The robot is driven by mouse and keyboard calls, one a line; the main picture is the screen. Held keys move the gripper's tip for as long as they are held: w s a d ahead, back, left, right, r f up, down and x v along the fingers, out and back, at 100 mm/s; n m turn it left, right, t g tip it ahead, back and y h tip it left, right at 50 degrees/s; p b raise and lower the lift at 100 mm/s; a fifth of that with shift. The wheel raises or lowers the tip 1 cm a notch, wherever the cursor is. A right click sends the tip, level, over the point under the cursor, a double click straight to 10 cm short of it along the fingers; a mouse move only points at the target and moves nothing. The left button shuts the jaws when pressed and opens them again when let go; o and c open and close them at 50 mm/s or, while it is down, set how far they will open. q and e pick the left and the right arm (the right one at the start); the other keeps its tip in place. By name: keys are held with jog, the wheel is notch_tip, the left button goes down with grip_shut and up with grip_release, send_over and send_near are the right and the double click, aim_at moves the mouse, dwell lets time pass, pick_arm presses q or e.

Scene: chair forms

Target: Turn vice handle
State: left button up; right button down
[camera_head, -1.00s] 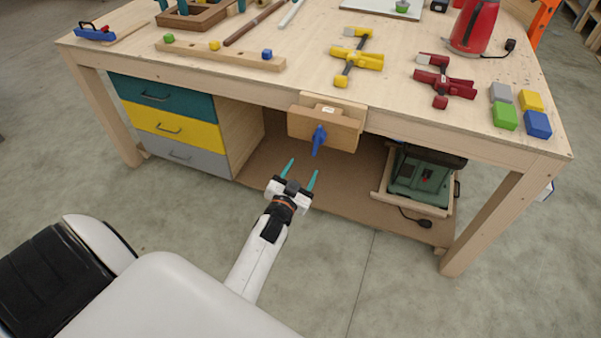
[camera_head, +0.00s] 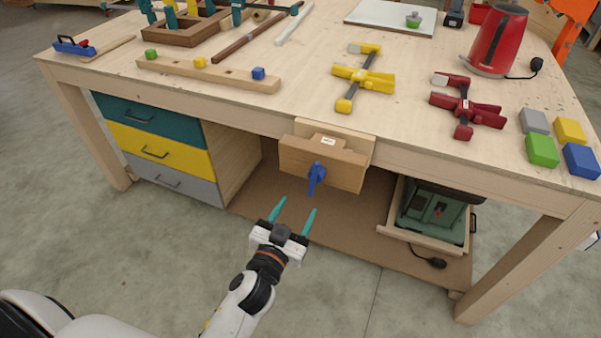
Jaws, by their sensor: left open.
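The wooden vice (camera_head: 324,162) is fixed to the front edge of the workbench (camera_head: 225,97). Its blue handle (camera_head: 316,178) sits on the front face and hangs nearly upright, tilted slightly. My left gripper (camera_head: 293,217) is open, with two teal fingers pointing up toward the handle. It is below and slightly left of the handle in the picture, apart from it and empty. My right gripper is not in view.
Drawers (camera_head: 158,152) in teal, yellow and grey stand under the bench at left. A green machine (camera_head: 432,212) sits in a wooden tray under the right side. Clamps (camera_head: 364,77), a red kettle (camera_head: 497,42) and coloured blocks (camera_head: 543,150) lie on top. Space before the vice is clear.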

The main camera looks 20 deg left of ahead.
aim_at(313, 180)
pick_arm(q)
jog(key=w, duration=0.7)
jog(key=shift+w+d+r+p, duration=0.15)
jog(key=shift+w+d+p, duration=0.1)
jog(key=shift+p, duration=0.15)
jog(key=w, duration=0.3)
jog(key=shift+w, duration=0.25)
jog(key=shift+c, duration=0.9)
jog(key=c, duration=0.8)
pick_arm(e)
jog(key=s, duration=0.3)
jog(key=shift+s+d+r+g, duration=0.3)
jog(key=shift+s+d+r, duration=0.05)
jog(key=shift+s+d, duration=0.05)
pick_arm(q)
jog(key=shift+m, duration=0.4)
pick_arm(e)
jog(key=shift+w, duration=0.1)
